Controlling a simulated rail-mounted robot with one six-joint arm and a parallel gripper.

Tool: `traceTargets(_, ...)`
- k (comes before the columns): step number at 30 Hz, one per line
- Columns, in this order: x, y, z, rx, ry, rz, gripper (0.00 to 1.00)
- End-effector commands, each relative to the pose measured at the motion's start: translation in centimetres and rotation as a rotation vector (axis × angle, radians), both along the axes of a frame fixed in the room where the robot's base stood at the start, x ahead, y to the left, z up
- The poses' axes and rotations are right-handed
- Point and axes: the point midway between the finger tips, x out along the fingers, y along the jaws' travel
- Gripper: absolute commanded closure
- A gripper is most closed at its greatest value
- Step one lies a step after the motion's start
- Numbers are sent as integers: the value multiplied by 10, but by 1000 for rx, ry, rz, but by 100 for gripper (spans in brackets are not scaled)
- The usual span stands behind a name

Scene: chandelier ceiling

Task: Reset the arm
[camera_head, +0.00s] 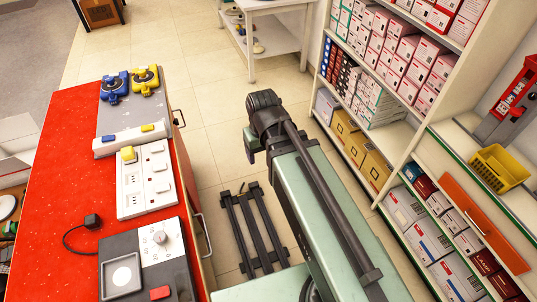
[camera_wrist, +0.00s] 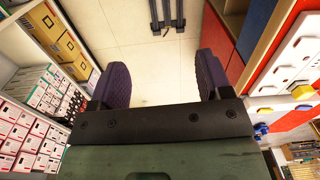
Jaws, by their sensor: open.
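My gripper (camera_wrist: 162,72) shows in the wrist view with its two dark padded fingers spread wide apart. Nothing is between the fingers, only pale floor tiles beyond them. In the head view my green arm reaches up from the lower right over the tiled floor, and its dark joint stands between the red counter (camera_head: 68,165) and the shelves (camera_head: 385,200). I cannot make out the fingers in the head view.
The red counter on the left carries a switch panel (camera_head: 133,196), a grey control box (camera_head: 120,245) and blue and yellow valves (camera_head: 115,87). Shelves of boxes line the right, with a yellow basket (camera_head: 498,167). A white table (camera_head: 277,42) stands behind. Floor lies between.

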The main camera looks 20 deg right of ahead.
Motion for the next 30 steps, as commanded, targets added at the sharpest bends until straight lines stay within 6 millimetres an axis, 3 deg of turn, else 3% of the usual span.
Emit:
traceTargets(1, -20, -10, 0, 0, 0, -60, 28)
traceTargets(3, -26, -16, 0, 0, 0, -104, 28)
traceTargets(30, -22, -15, 0, 0, 0, -102, 28)
